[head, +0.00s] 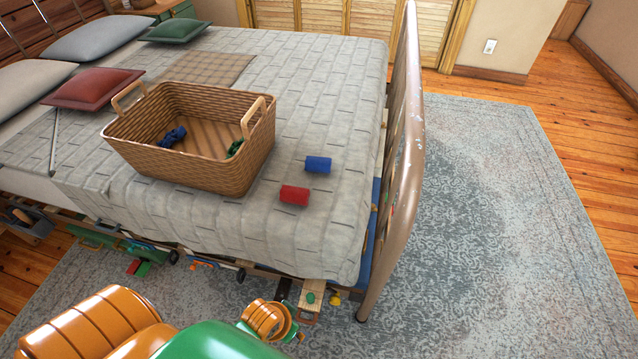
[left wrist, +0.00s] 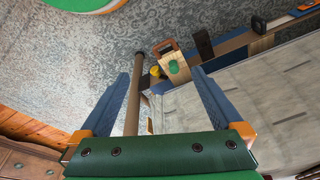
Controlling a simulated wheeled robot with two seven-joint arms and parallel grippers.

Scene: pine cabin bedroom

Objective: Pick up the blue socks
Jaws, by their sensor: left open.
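A small blue roll (head: 318,164), which may be the blue socks, lies on the grey bedspread near the foot of the bed. A dark blue bundle (head: 173,137), which may also be socks, lies inside the wicker basket (head: 190,175). I cannot tell which is the socks. My left arm shows at the bottom of the head view, below the bed's near side; its fingers are not seen there. In the left wrist view my left gripper (left wrist: 167,65) is open and empty, its blue fingers spread. Neither blue thing is recognisable there. My right gripper is not in view.
A red roll (head: 294,195) lies close to the blue roll. A green bundle (head: 235,149) is in the basket. The brown metal footboard (head: 410,130) rises at the bed's right end. Several toys and tools show under the bed. The rug (head: 490,220) right of the bed is clear.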

